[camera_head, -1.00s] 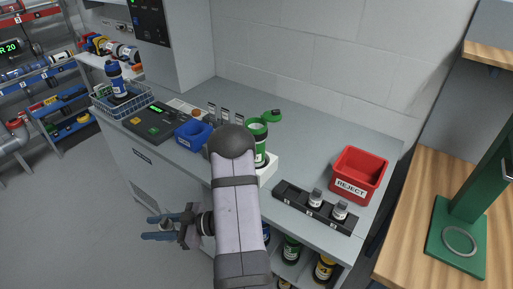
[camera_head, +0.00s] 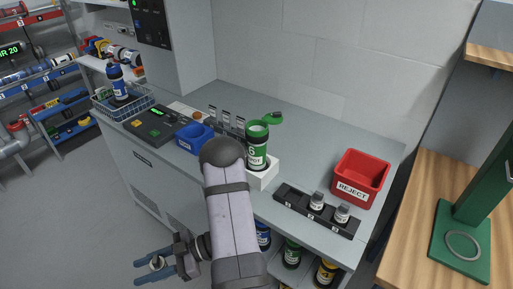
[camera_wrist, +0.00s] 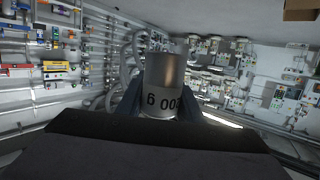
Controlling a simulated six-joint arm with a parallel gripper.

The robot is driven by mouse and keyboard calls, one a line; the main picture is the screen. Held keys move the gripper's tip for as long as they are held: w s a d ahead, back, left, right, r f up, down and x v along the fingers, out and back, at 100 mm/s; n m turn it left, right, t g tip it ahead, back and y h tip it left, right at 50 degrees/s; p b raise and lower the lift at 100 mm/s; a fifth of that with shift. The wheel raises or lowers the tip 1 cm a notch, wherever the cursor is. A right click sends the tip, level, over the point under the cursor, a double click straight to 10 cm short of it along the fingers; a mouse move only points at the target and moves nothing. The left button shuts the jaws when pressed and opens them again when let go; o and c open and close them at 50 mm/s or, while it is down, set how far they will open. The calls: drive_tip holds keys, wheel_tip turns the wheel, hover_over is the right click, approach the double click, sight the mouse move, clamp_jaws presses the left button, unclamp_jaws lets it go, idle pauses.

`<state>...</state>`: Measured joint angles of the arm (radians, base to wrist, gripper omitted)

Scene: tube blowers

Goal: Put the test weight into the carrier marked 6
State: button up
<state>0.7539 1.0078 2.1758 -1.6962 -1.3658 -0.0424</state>
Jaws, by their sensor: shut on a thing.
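My gripper (camera_head: 157,265) is low at the left of my arm in the head view, out over the floor in front of the counter. In the head view the weight is tiny between the fingers. A green carrier (camera_head: 257,150) stands upright and open-topped in a white block (camera_head: 263,179) on the counter. Its white mark is too small to read surely. A green cap (camera_head: 274,118) lies behind it.
A black rack (camera_head: 290,197) with two small grey-capped bottles and a red REJECT bin (camera_head: 360,178) are to the right. A blue bin (camera_head: 194,138) and a wire basket (camera_head: 122,100) with a blue carrier (camera_head: 118,83) are to the left. More carriers stand under the counter.

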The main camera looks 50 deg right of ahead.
idle(0.4)
drive_tip(key=w+d+r+m+t+h+p, duration=0.2)
drive_tip(key=d+r+m+h, duration=0.15)
drive_tip(key=d+r, duration=0.75)
drive_tip(key=w+d+r+m+t+h+p, duration=0.25)
drive_tip(key=d+r+h, duration=0.4)
drive_tip(key=d, duration=0.85)
drive_tip(key=w+d+r+m+t+h+p, duration=0.1)
drive_tip(key=d+r+m+t+h, duration=0.2)
drive_tip(key=d+r, duration=0.85)
drive_tip(key=s+d+r+m+g+h, duration=0.1)
drive_tip(key=s+d+m+g+h, duration=0.3)
drive_tip(key=d+m+h, duration=0.5)
drive_tip(key=shift+d, duration=2.9)
drive_tip(key=shift+f+b, duration=2.35)
drive_tip(key=shift+b, duration=0.1)
drive_tip(key=shift+f, duration=0.1)
